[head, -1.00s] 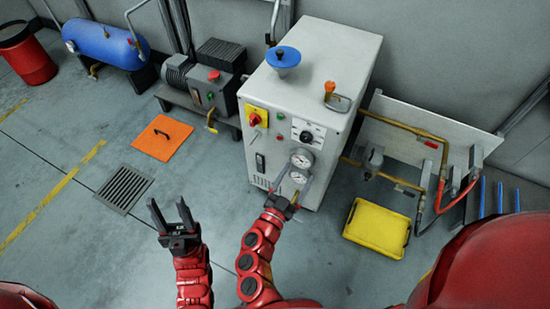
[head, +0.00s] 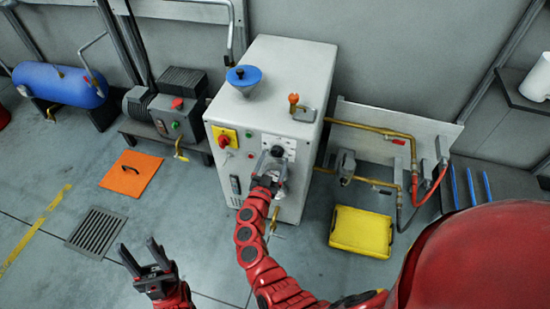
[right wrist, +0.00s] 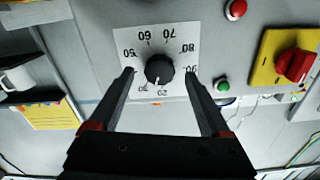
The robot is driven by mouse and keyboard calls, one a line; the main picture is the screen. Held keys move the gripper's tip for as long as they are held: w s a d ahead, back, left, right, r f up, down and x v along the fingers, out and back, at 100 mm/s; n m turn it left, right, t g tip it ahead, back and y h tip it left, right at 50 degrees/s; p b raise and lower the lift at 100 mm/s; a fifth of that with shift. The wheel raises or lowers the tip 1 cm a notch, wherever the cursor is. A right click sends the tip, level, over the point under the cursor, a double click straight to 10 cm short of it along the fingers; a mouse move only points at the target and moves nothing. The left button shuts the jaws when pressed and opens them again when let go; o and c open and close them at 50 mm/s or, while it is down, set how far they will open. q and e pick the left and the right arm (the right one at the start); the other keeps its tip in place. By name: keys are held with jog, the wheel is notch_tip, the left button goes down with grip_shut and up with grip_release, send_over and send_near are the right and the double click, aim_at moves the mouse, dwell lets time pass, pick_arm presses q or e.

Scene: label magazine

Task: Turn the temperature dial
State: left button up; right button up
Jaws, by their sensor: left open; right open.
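The temperature dial is a black round knob (right wrist: 159,69) on a white plate with numbers (right wrist: 184,36), on the front of the grey machine. In the head view the knob (head: 277,151) shows just above my right gripper (head: 268,168). In the right wrist view my right gripper (right wrist: 160,78) is open, with one finger on each side of the knob and visible gaps to it. I cannot tell how far its tips are from the panel. My left gripper (head: 144,259) is open and empty, low at the left over the floor.
A red switch on a yellow plate (head: 225,137) and a green button (right wrist: 223,86) sit on the same panel. A blue funnel-like part (head: 243,74) tops the grey machine (head: 290,60). Pipes (head: 372,128) and a yellow bin (head: 361,232) stand to the right.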

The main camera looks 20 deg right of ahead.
jog(key=shift+x, duration=0.95)
jog(key=shift+c, duration=0.3)
grip_shut()
